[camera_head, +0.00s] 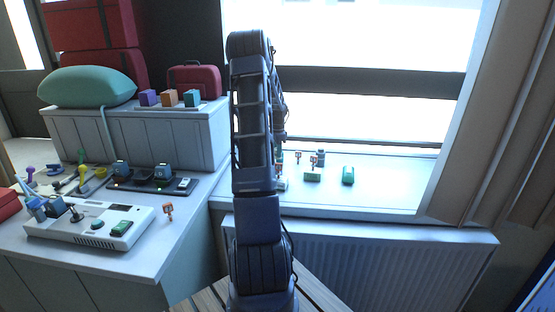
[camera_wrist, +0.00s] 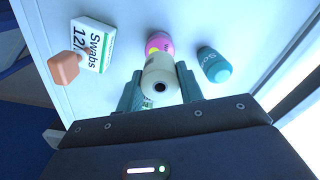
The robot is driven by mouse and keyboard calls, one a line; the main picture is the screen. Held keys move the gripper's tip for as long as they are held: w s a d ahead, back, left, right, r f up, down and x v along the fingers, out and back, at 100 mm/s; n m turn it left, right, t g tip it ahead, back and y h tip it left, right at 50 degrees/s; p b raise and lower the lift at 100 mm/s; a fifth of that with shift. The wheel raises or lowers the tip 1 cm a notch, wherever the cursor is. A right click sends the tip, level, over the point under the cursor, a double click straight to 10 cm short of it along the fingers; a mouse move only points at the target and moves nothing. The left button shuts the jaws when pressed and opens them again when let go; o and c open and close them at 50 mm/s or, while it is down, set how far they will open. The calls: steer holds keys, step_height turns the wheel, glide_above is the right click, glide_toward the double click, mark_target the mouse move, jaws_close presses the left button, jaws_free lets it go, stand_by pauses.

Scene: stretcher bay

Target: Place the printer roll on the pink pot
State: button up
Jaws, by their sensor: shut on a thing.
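The printer roll (camera_wrist: 161,80) is cream-coloured with a dark hole in its end. My gripper (camera_wrist: 160,88) is shut on it, with one teal finger on each side, in the wrist view. The pink pot (camera_wrist: 158,42) shows just beyond the roll in the wrist view, partly covered by it. I cannot tell whether roll and pot touch. In the head view my arm covers my gripper, and I cannot make out the roll or the pink pot there.
A white and green swabs box (camera_wrist: 94,46) and an orange object (camera_wrist: 64,68) are at the left. The windowsill (camera_head: 385,190) has bare room at the right.

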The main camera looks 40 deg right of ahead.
steer(key=shift+f, duration=2.15)
steer(key=shift+f, duration=0.15)
steer(key=o, duration=1)
